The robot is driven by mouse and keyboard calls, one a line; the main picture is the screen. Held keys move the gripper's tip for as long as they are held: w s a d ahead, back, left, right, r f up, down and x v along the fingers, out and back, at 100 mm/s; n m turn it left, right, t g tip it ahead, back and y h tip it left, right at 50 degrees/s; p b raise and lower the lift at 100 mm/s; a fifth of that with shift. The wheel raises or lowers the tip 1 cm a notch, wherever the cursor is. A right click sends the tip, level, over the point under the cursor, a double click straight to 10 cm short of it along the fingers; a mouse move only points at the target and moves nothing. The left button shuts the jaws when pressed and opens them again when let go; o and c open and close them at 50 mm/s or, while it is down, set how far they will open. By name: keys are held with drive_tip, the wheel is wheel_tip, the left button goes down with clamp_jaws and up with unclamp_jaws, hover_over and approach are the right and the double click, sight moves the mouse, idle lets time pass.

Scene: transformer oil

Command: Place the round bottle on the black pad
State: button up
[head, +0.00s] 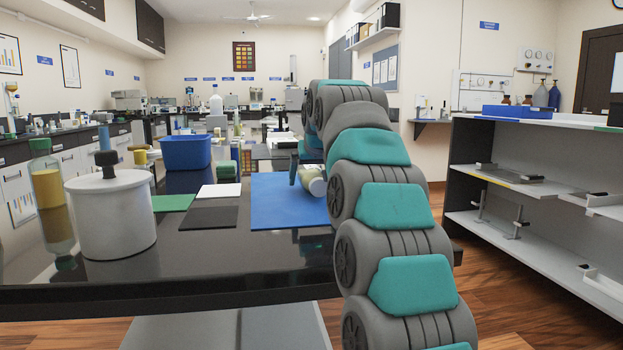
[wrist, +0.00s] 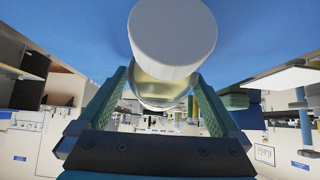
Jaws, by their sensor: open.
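A round bottle (head: 313,181) with a pale yellowish body and whitish cap appears to lie on its side on the blue mat (head: 285,212), beside my arm in the head view. In the wrist view the bottle (wrist: 172,45) shows its broad white end close up, its body between my two fingers. My gripper (wrist: 160,78) is open around it; I cannot tell whether either finger touches it. In the head view my gripper (head: 297,168) is small and partly hidden behind the arm and bottle. The flat black pad (head: 208,217) lies bare, left of the blue mat.
A white card (head: 219,190) and green pad (head: 173,203) lie near the black pad. A blue bin (head: 186,152) stands behind them. A large white pot (head: 113,218) and a green-capped bottle with yellow liquid (head: 46,187) stand at left. The dark tabletop in front is clear.

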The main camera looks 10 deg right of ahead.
drive_tip(key=shift+c, duration=0.4)
clamp_jaws()
idle(0.4)
